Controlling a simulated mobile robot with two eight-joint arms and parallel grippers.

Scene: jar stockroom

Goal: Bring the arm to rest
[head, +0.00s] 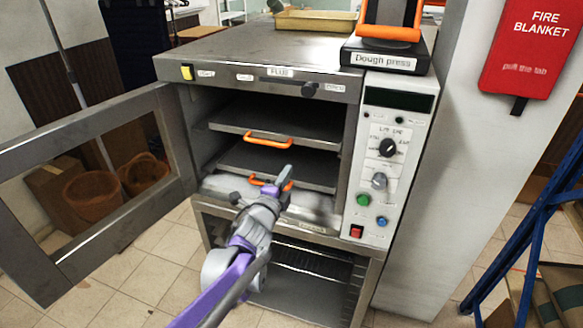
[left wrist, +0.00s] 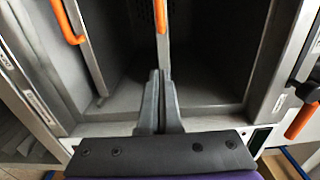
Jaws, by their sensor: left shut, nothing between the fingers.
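My left gripper (head: 284,178) is shut and empty in front of the open oven (head: 262,57). In the head view its fingertips overlap the lower part of the oven opening, near an orange handle. In the left wrist view the shut fingers (left wrist: 159,85) point into the dark oven cavity, close to a tray edge with an orange handle (left wrist: 161,14). I cannot tell whether they touch it. My right gripper is not in view.
The oven door (head: 88,112) stands open to the left. Two trays with orange handles (head: 268,139) sit inside. The control panel (head: 392,165) is at the right. A dough press (head: 385,55) and a yellow pan (head: 315,20) stand on top. A blue frame (head: 535,225) is at far right.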

